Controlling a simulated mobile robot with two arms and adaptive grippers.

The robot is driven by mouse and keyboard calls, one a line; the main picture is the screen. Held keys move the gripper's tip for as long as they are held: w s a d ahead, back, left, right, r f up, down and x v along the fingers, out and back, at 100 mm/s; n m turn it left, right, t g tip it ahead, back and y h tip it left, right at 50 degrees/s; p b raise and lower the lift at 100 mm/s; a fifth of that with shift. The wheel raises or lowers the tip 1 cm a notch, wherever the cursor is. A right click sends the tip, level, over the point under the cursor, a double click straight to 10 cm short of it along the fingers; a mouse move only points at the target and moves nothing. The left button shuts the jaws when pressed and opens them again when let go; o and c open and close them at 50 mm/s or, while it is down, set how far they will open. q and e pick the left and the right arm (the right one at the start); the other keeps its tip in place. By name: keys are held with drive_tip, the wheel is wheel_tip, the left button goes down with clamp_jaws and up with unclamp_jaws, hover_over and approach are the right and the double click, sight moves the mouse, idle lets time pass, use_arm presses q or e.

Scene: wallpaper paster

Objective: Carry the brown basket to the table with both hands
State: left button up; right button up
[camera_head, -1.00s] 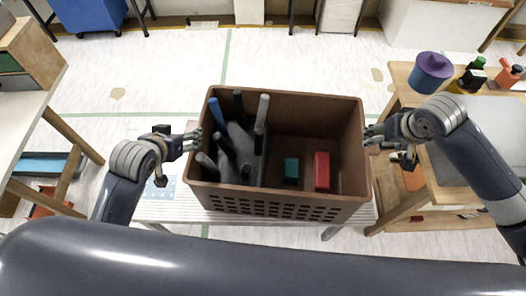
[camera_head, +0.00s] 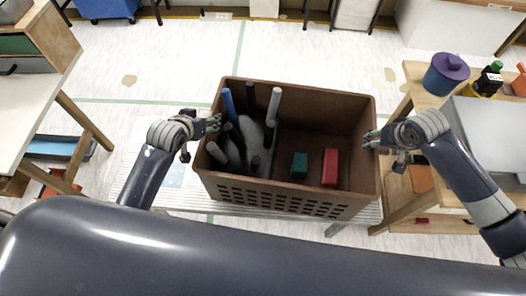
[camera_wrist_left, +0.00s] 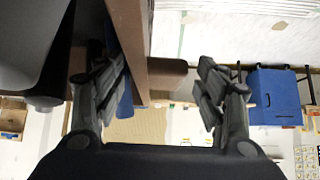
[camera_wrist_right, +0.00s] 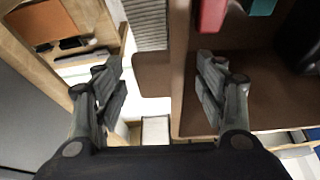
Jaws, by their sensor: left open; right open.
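The brown basket (camera_head: 285,198) stands upright on a pale slatted stand (camera_head: 185,200) in the middle of the head view. It holds several dark, blue and grey rods or tools (camera_head: 274,105), a green block (camera_head: 299,165) and a red block (camera_head: 330,167). My left gripper (camera_head: 213,123) is open at the basket's left rim; the left wrist view shows the brown wall (camera_wrist_left: 128,38) between its fingers. My right gripper (camera_head: 371,139) is open at the right rim; in the right wrist view the wall (camera_wrist_right: 180,65) passes between its fingers. Neither gripper is closed on the basket.
A white-topped table (camera_head: 25,108) stands at the left. A wooden table (camera_head: 420,75) at the right bears a purple-lidded blue container (camera_head: 445,74) and bottles (camera_head: 489,80). The floor (camera_head: 165,65) behind the basket is clear.

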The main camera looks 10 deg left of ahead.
use_arm(q)
drive_tip(key=shift+x, duration=0.95)
use_arm(e)
drive_tip(key=shift+x, duration=0.9)
use_arm(q)
drive_tip(key=shift+c, duration=0.6)
use_arm(e)
drive_tip(key=shift+c, duration=0.6)
use_arm(q)
clamp_jaws()
use_arm(e)
clamp_jaws()
use_arm(q)
drive_tip(key=shift+w+r, duration=0.15)
drive_tip(key=shift+r, duration=0.1)
use_arm(e)
drive_tip(key=shift+w+r, duration=0.1)
drive_tip(key=shift+r, duration=0.1)
